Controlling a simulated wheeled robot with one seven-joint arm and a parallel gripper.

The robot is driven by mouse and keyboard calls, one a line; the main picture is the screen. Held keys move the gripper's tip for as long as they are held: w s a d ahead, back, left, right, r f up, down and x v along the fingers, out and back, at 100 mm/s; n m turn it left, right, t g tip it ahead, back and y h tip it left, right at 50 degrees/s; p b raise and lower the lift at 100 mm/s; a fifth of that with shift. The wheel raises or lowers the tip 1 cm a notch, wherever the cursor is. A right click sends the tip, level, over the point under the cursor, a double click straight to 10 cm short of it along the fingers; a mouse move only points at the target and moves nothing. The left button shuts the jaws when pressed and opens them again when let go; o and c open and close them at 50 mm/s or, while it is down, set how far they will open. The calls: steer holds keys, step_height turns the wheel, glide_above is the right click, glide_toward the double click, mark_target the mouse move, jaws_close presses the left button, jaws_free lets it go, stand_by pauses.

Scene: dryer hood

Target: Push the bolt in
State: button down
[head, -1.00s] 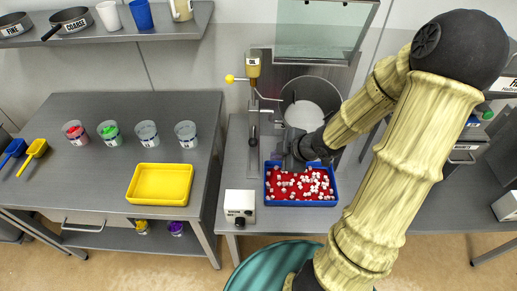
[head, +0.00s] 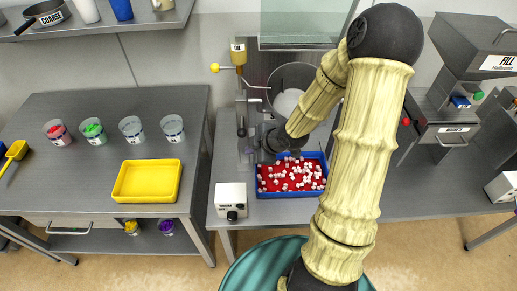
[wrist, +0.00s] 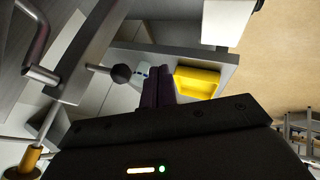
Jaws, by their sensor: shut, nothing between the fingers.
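A dark round knob (wrist: 121,73) on a thin metal rod shows in the wrist view, just left of my fingertips. It may be the bolt's end, but I cannot tell for certain. In the head view a dark knob (head: 241,131) shows on the upright metal stand left of the drum. My gripper (wrist: 158,86) is shut and empty, its dark fingers side by side. They look close to the knob; I cannot tell whether they touch it. In the head view my gripper (head: 252,150) is beside the stand, above the blue tray's left end, partly hidden by my wrist.
The blue tray (head: 261,193) of white and red pieces sits below my wrist. The drum (head: 290,78) stands behind, with the oil bottle (head: 238,52) and yellow-knobbed crank (head: 215,67) left of it. A white control box (head: 231,201) stands in front. A yellow tray (head: 147,181) is on the left table.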

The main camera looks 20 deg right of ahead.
mark_target(241, 132)
steer(key=w+p, duration=0.2)
steer(key=w, duration=0.2)
steer(key=shift+w, duration=0.25)
steer(key=shift+w, duration=0.1)
